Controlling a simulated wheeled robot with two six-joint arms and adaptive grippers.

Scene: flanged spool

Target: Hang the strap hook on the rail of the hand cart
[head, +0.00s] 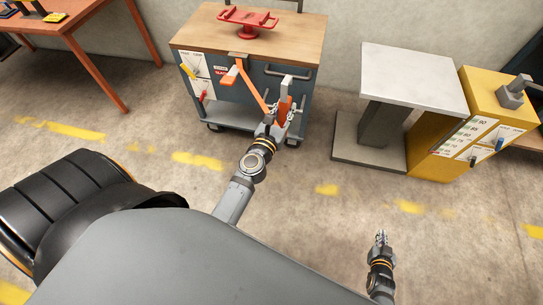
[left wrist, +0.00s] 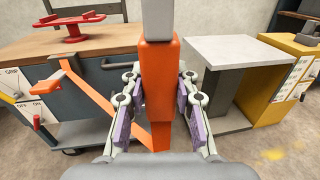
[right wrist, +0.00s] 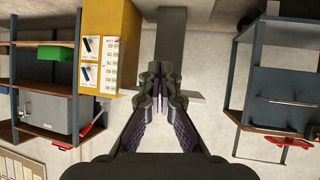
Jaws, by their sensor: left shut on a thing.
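The hand cart (head: 234,116) has a wooden top and grey sides. Its rail (head: 290,70), a grey bar, runs along the upper front; part of it shows in the left wrist view (left wrist: 115,64). My left gripper (head: 278,118) is in front of the cart, shut on the orange body of the strap hook (left wrist: 157,85). The hook stands upright, with a pale grey upper part cut off by the left wrist view's top edge. An orange strap (head: 253,88) runs from the cart's front edge to the hook. Whether hook and rail touch cannot be told. My right gripper (head: 381,239) is shut and empty, low at right.
A grey-topped stand (head: 412,78) and a yellow cabinet (head: 480,125) are to the right. An orange table (head: 60,18) is at far left. The floor in front is clear.

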